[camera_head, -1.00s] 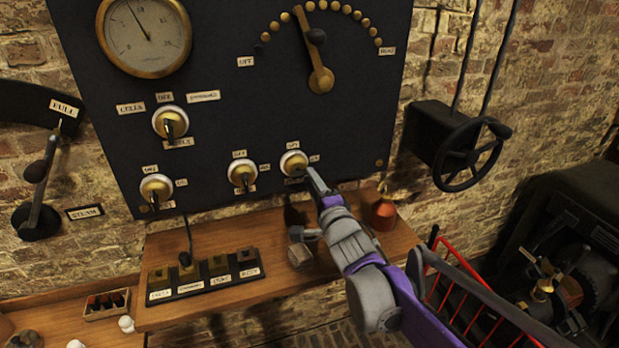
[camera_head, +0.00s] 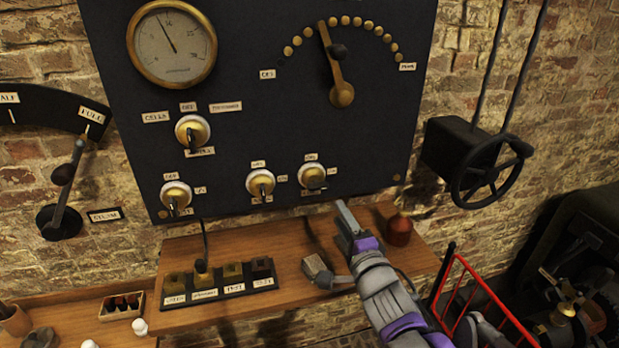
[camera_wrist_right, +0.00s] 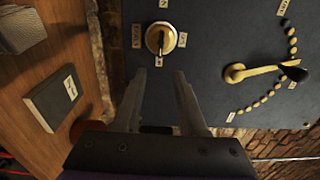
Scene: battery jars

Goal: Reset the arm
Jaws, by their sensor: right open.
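My right gripper (camera_head: 345,216) is over the right part of the wooden shelf in the head view, below the lower right knob (camera_head: 313,176) of the black panel. It holds nothing. In the right wrist view its two fingers (camera_wrist_right: 168,78) stand apart, with the same brass and white knob (camera_wrist_right: 160,38) beyond their tips. The fingers do not touch the knob. My left gripper is not in view.
The black panel (camera_head: 235,120) carries a gauge (camera_head: 171,44), several knobs and a brass lever (camera_head: 337,70). The wooden shelf (camera_head: 290,290) holds a labelled socket block (camera_head: 220,290) and a reddish-brown object (camera_head: 400,230). A handwheel (camera_head: 490,170) and red rack (camera_head: 480,300) are at right.

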